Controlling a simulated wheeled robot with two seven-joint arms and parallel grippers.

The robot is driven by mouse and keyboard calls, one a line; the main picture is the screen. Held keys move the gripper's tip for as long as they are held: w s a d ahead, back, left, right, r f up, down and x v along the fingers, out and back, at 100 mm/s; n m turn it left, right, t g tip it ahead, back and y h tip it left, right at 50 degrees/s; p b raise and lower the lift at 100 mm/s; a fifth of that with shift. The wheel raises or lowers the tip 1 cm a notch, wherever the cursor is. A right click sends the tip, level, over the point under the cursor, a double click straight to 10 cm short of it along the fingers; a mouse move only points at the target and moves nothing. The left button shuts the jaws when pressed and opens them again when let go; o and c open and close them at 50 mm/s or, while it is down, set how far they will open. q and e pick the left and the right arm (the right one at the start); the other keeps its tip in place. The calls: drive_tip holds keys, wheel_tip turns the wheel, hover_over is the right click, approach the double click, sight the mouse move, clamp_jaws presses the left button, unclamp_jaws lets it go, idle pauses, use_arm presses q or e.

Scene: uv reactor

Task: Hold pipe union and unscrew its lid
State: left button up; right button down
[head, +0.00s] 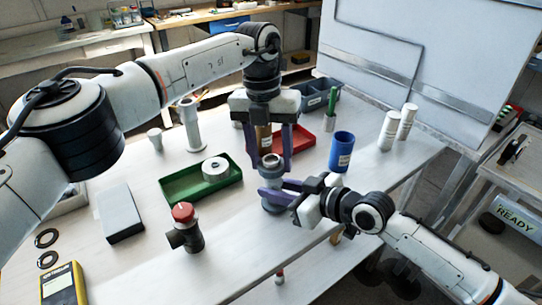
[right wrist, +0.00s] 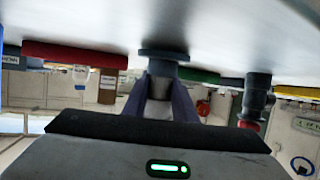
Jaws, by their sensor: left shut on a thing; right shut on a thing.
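The grey pipe union stands upright near the table's front edge, with its base (head: 272,207) on the table; in the right wrist view, which is upside down, its base flange (right wrist: 164,54) shows against the tabletop. Its round lid (head: 271,162) is at the top. My left gripper (head: 273,157) points straight down from above, its purple fingers shut on the lid from both sides. My right gripper (head: 272,195) comes in level from the right and is shut on the union's body below the lid; its fingers (right wrist: 168,100) hide part of the body.
A green tray (head: 172,197) with a white roll (head: 216,169) lies left of the union; a red-capped fitting (head: 186,236) stands front left. A red tray (head: 303,140) and blue cup (head: 342,151) are behind right. A grey box (head: 120,213) lies left. Front-centre tabletop is clear.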

sight(268, 158)
use_arm(q)
drive_tip(key=n, duration=0.2)
drive_tip(key=shift+s+d+n, duration=0.1)
drive_tip(key=shift+s+n, duration=0.05)
drive_tip(key=shift+n, duration=0.15)
use_arm(e)
drive_tip(key=shift+s+d+f, duration=0.1)
drive_tip(key=shift+s+f, duration=0.05)
drive_tip(key=shift+f, duration=0.5)
use_arm(q)
drive_tip(key=shift+r, duration=1.1)
drive_tip(key=shift+w+a+r, duration=0.15)
drive_tip(key=shift+a+r, duration=0.05)
drive_tip(key=shift+r, duration=0.8)
drive_tip(key=shift+w+a+r, duration=0.1)
drive_tip(key=shift+a+r, duration=0.05)
drive_tip(key=shift+r, duration=0.85)
use_arm(e)
drive_tip(key=c, duration=1.4)
unclamp_jaws()
use_arm(q)
drive_tip(key=shift+w+f, duration=0.1)
drive_tip(key=shift+w, duration=0.05)
use_arm(e)
drive_tip(key=shift+r, duration=0.2)
drive_tip(key=shift+r, duration=0.15)
